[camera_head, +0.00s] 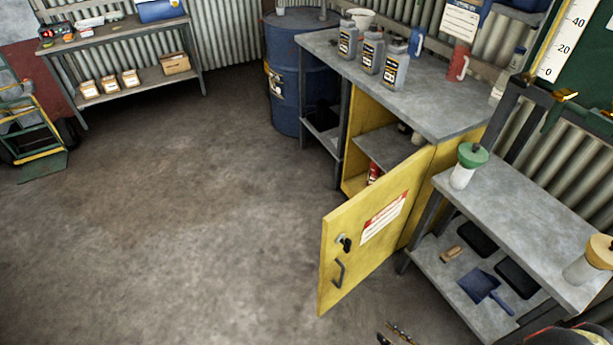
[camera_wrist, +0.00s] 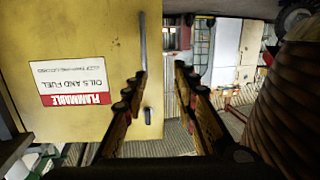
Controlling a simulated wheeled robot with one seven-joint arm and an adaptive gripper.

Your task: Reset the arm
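My gripper (camera_wrist: 160,75) is open in the wrist view, its two dark jointed fingers apart with nothing held between them. Only the finger ends of my gripper (camera_head: 397,335) show at the bottom edge of the head view. The yellow cabinet door (camera_head: 370,240) stands open, with a red and white label and a grey handle (camera_head: 338,272). In the wrist view the door (camera_wrist: 85,30) fills the left side, upside down, its handle (camera_wrist: 143,45) close to the left finger. I cannot tell whether they touch.
The yellow cabinet stands under a workbench (camera_head: 450,100) with several grey bottles. A second bench (camera_head: 530,210) at right holds a green-lidded container (camera_head: 466,167) and, on its lower shelf, a blue dustpan (camera_head: 482,287). A blue drum (camera_head: 297,75) stands behind. The floor at left is clear.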

